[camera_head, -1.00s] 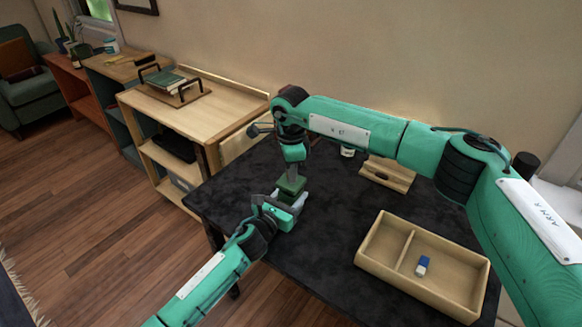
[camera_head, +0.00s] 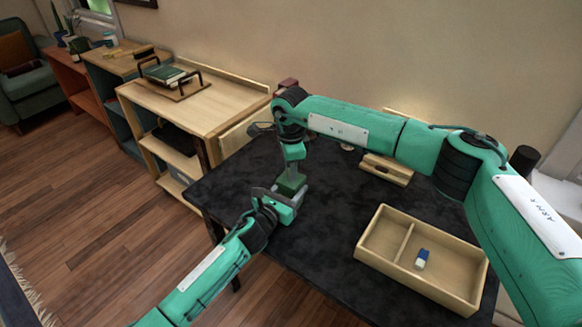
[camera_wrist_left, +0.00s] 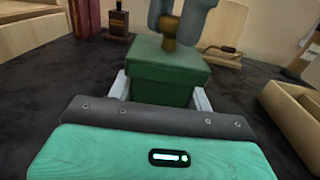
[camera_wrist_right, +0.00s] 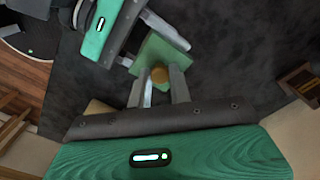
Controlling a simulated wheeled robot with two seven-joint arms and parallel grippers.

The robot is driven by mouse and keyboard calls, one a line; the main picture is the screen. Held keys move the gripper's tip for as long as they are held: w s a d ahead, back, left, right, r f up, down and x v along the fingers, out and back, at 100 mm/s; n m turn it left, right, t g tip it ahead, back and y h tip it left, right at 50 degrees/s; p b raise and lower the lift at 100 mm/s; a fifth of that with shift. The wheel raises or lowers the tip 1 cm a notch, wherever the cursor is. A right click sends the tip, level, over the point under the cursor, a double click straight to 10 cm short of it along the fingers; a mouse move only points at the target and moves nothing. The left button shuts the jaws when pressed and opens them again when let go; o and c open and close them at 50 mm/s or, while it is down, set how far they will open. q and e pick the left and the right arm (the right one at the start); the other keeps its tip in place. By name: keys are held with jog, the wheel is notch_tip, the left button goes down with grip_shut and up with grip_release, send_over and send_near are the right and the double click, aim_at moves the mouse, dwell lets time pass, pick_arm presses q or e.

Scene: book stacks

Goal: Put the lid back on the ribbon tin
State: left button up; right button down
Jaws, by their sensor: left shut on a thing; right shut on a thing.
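The green ribbon tin (camera_wrist_left: 160,92) stands upright on the dark table, and my left gripper (camera_head: 287,198) is shut around its body. Its green lid (camera_wrist_left: 150,62) rests on top of the body in the left wrist view, looking level with no clear gap. My right gripper (camera_head: 293,172) comes from above and is shut on the lid's brass knob (camera_wrist_left: 168,45). The right wrist view shows the knob (camera_wrist_right: 159,75) between the fingers and the lid's top (camera_wrist_right: 163,50) below. The tin's inside is hidden.
A two-compartment wooden tray (camera_head: 374,252) with a blue and white eraser (camera_head: 421,259) stands at the front right. A small wooden holder (camera_head: 388,169) is behind it. A wooden shelf (camera_head: 208,108) stands beyond the table's left edge. The table's middle is clear.

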jog(key=shift+f, duration=0.6)
jog(key=c, duration=1.2)
grip_release()
jog(key=shift+r, duration=0.1)
notch_tip(320, 180, up, 12)
pick_arm(q)
jog(key=o, duration=1.5)
jog(key=shift+c, duration=0.2)
jog(key=v, duration=1.3)
jog(key=shift+s+a, duration=0.25)
jog(key=shift+s, duration=0.1)
pick_arm(e)
jog(key=shift+f, duration=0.4)
